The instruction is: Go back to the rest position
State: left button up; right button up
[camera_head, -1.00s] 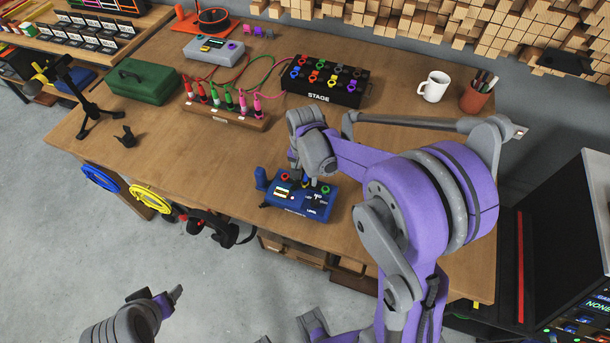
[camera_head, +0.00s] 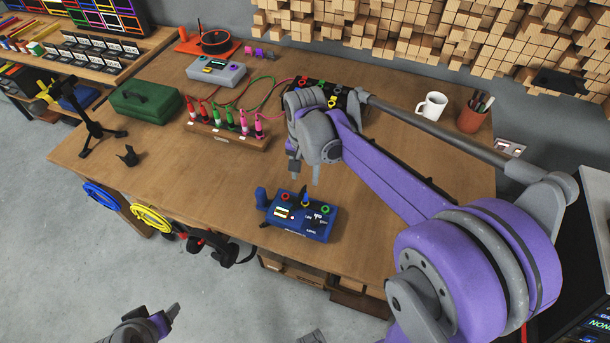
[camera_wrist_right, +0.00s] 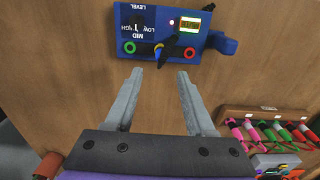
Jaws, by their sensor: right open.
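My right gripper (camera_head: 305,172) is over the wooden table, its fingers pointing down and apart. In the right wrist view its two fingers (camera_wrist_right: 158,85) are spread with nothing between them. A blue device (camera_head: 310,230) with a small screen, a switch and red and green sockets sits near the table's front edge, apart from the gripper. It also shows in the right wrist view (camera_wrist_right: 185,12), beyond the fingertips. My left gripper (camera_head: 172,318) is at the bottom left of the head view, clear of the table. Its jaw opening cannot be made out.
A wooden block with colored plugs (camera_head: 228,137) stands left of my right gripper. A black box (camera_head: 300,88) is partly hidden behind my right arm. A white mug (camera_head: 431,106) and a pen cup (camera_head: 474,112) stand at the back right. A green case (camera_head: 146,102) lies at left.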

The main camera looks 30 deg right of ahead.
dwell(0.6)
jog(key=s+a+f+n+t, duration=0.1)
jog(key=s+a+n+t, duration=0.1)
jog(key=s+n, duration=0.3)
jog(key=s+a+n+t, duration=0.3)
jog(key=s+a+n, duration=0.1)
jog(key=s, duration=0.6)
jog(key=shift+s+a+f+n, duration=0.25)
jog(key=shift+a+f+n, duration=0.15)
jog(key=shift+n, duration=0.1)
jog(key=shift+c, duration=0.2)
dwell(0.7)
